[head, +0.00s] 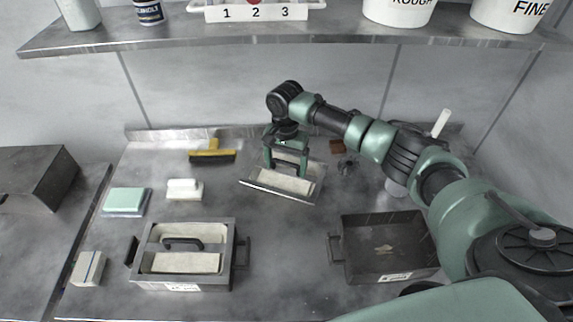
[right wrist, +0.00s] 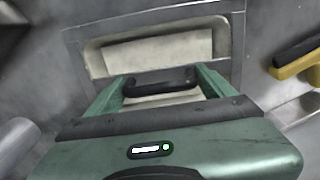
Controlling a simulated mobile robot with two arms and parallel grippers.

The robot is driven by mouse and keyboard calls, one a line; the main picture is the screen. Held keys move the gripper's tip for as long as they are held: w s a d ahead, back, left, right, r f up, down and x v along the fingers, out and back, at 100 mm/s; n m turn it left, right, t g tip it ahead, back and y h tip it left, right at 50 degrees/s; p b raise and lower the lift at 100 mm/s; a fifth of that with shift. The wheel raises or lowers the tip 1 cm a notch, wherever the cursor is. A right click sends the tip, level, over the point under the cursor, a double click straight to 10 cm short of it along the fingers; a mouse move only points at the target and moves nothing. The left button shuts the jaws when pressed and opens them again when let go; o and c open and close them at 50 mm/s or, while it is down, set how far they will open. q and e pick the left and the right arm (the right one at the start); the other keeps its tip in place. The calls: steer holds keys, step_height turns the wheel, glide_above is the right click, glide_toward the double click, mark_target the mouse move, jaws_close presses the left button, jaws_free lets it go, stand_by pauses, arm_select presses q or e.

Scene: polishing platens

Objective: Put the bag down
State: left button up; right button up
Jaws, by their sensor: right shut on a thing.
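No bag shows in either view. My right gripper (head: 286,166) is shut on the black handle (right wrist: 160,80) of a platen with a grey metal frame and a pale pad. The platen (head: 265,189) is at the back middle of the grey table, slightly angled. In the right wrist view the fingers of my right gripper (right wrist: 163,86) reach down to the handle on both sides, and the framed platen (right wrist: 228,42) extends beyond them. I cannot tell whether the platen rests on the table or hangs just above it. My left gripper is not in view.
A metal tray (head: 236,262) at front left holds a similar black-handled platen. An empty dark tray (head: 385,250) is at front right. A yellow-handled brush (head: 212,153), a white block (head: 184,189) and a green pad (head: 125,200) lie left. A shelf (head: 190,34) overhangs the back.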

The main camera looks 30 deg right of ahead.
steer(key=o, duration=1.4)
steer(key=shift+d+f, duration=0.1)
steer(key=shift+f, duration=0.05)
steer(key=shift+o, duration=0.2)
step_height(320, 180, up, 8)
steer(key=shift+f+b, duration=0.1)
steer(key=shift+b, duration=0.3)
